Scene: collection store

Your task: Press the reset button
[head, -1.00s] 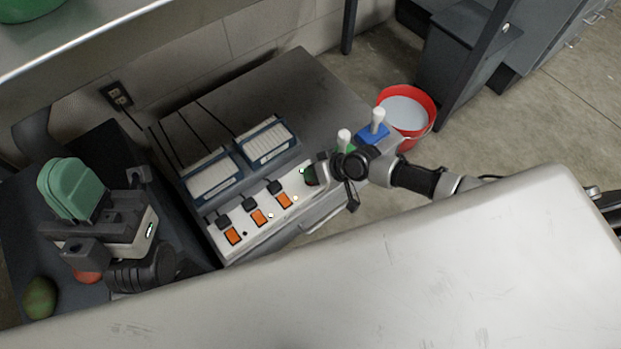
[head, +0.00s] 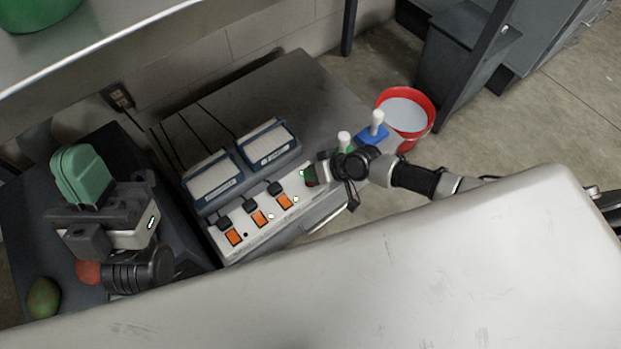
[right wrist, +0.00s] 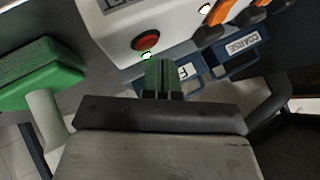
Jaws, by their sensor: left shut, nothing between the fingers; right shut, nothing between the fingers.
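My right gripper (right wrist: 163,65) is shut and empty. Its green fingertips are close to the button and lamp; in that picture they lie just below and right of the button, and I cannot tell any contact. In the head view the right gripper (head: 310,175) is at the right end of the panel (head: 225,252). My left gripper (head: 78,160) is shut and empty, well left of the panel.
The panel also carries orange switches (head: 260,219). Two blue-fronted boxes (head: 214,190) stand behind it. Green (head: 345,150) and blue (head: 371,138) blocks with white handles stand beside the right gripper. A red bucket (head: 429,108) stands beyond. A mango-like fruit (head: 43,298) lies lower left.

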